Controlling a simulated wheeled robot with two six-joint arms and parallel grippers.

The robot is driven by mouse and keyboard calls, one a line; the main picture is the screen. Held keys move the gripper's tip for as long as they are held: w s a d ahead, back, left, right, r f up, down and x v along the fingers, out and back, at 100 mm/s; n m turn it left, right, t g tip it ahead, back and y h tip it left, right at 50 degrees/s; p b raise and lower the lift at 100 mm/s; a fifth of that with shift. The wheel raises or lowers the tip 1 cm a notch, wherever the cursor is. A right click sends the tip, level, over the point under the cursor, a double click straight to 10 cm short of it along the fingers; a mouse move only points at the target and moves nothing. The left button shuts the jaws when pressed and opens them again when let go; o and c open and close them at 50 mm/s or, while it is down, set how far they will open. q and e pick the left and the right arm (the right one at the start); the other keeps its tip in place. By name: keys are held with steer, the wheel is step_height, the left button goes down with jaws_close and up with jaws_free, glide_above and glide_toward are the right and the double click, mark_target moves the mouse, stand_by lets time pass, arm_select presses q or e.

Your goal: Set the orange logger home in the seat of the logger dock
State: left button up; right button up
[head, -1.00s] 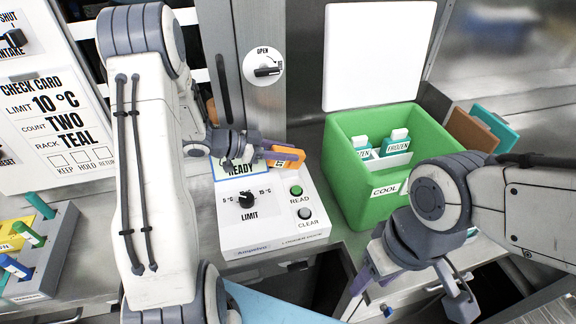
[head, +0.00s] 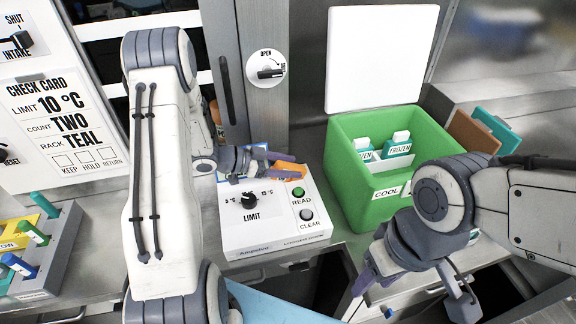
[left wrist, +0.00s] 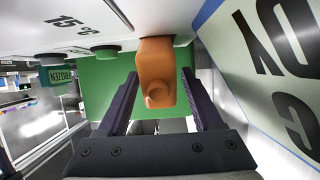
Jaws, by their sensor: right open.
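The logger dock (head: 275,238) is a white box with a LIMIT knob and READ and CLEAR buttons, in the middle of the head view. My right gripper (head: 412,300) is open and empty, low at the right.
A green COOL bin (head: 345,150) with an open white lid and FROZEN packs stands right of the dock. A rack of colored tubes (head: 55,250) is at the far left. A check card panel (head: 65,130) stands behind it.

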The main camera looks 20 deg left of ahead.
arm_select(q)
steer(key=shift+f+b, duration=0.35)
steer(key=shift+b, duration=0.2)
steer(key=v, duration=0.9)
steer(key=shift+w+a+r, duration=0.1)
steer(key=shift+a+r, duration=0.1)
steer(key=shift+a, duration=0.15)
steer(key=shift+s+a+r, duration=0.2)
steer(key=shift+s+a, duration=0.15)
steer(key=shift+a, duration=0.15)
